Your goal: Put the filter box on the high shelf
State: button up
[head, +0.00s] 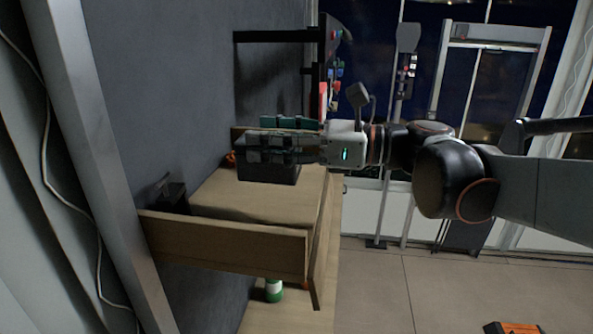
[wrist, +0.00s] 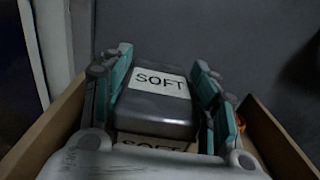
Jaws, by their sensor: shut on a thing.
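My gripper (head: 262,140) is shut on a dark grey box, taken as the filter box (head: 268,173), with a finger on each side of it. In the wrist view the box (wrist: 155,105) sits between my teal-padded fingers (wrist: 162,88), and its white label reads SOFT. The box is over a wooden shelf with raised sides (head: 222,242); whether it touches the wood is unclear. A second SOFT label shows lower in the wrist view, mostly hidden. A dark ledge (head: 275,36) juts from the wall higher up; I cannot tell whether it is the high shelf.
A small black object (head: 172,196) stands at the shelf's left. Something orange (head: 230,159) lies behind the box. A green and white can (head: 273,290) stands below the shelf. A grey wall is behind; open floor (head: 375,285) lies to the right.

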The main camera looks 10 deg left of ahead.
aim_at(272, 179)
notch_tip(272, 179, down, 8)
jog(key=shift+w+r, duration=0.1)
dwell(0.4)
jog(key=o, duration=1.2)
jog(key=shift+f, duration=0.2)
jog(key=shift+r, duration=0.15)
jog(key=s+d+b, duration=0.1)
jog(key=d+b, duration=0.1)
jog(key=d, duration=1)
